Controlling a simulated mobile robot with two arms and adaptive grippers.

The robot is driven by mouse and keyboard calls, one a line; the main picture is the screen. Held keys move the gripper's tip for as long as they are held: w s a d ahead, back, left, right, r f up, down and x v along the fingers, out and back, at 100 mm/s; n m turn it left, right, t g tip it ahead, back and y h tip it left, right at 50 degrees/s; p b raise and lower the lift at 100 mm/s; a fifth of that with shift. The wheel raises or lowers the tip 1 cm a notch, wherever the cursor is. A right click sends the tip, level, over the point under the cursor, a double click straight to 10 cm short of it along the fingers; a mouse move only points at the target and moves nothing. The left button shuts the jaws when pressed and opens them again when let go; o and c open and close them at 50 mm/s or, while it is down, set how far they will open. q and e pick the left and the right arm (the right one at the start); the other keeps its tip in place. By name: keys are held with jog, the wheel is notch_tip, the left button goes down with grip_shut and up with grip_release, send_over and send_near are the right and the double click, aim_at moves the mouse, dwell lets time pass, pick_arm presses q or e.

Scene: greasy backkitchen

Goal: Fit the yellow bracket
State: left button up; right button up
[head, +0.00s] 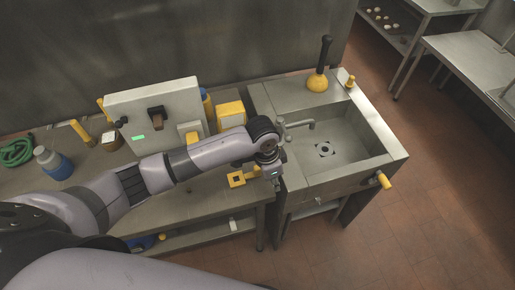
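A yellow bracket-like piece (236,180), with a square plate and a dark square opening, shows at the bench's front edge. Its right end reaches toward my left gripper (275,183), which points down beside the sink's left edge. The gripper's fingers are small and dark here, so I cannot tell whether they are open or touch the piece. A yellow fitting (383,180) projects from the sink's front right corner. My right gripper is not in view.
The steel sink (345,150) has a tap (300,124) on its left and a yellow-based plunger (317,80) behind.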

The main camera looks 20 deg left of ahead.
pick_arm(q)
notch_tip(320, 180, up, 4)
jog(key=y, duration=0.2)
send_over(257, 167)
notch_tip(257, 167, down, 5)
jog(key=b, duration=0.5)
jog(key=shift+f+b, duration=0.2)
jog(key=shift+b, duration=0.1)
jog(key=shift+f, duration=1.15)
grip_shut()
jog(key=shift+r, duration=0.1)
notch_tip(257, 167, up, 4)
jog(key=p, duration=0.5)
